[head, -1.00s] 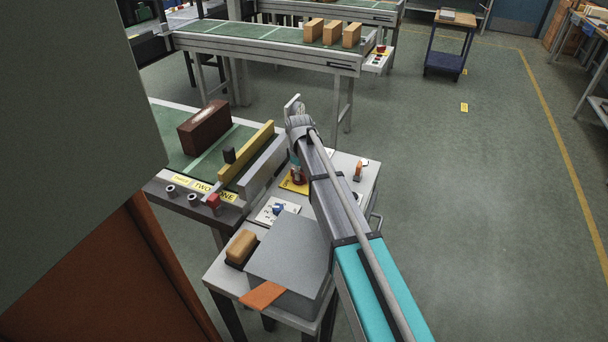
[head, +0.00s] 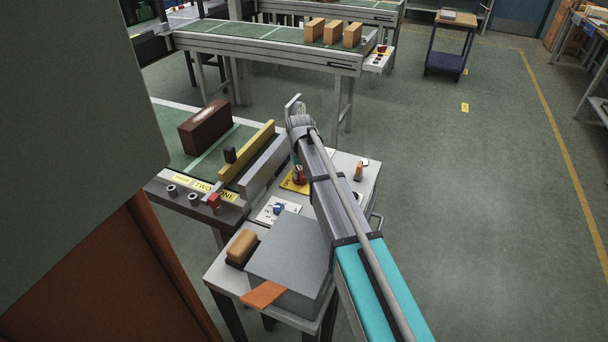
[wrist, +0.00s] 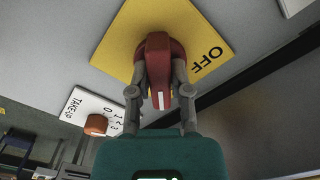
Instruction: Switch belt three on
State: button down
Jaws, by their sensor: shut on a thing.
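A red rotary handle (wrist: 158,62) stands on a yellow plate (wrist: 197,32) marked OFF in the wrist view. The handle has a white mark on its lower end in that view, pointing away from the word OFF. My gripper (wrist: 160,92) is shut on the handle, one finger on each side. In the head view the yellow plate (head: 290,184) and red handle (head: 299,175) show beside my arm, which partly hides them. The labels THREE, TWO and ONE (head: 228,196) sit on the near edge of the conveyor.
A white TAKE-UP plate (wrist: 90,108) with an orange knob (wrist: 96,124) is close by. A blue knob (head: 279,209), a grey box (head: 287,250) and an orange lever (head: 358,172) share the bench. A dark brown block (head: 205,126) lies on the green belt. Open floor lies right.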

jog(key=shift+s+a, duration=0.15)
jog(key=c, duration=0.6)
grip_release()
jog(key=shift+r, duration=0.15)
jog(key=shift+o, duration=0.2)
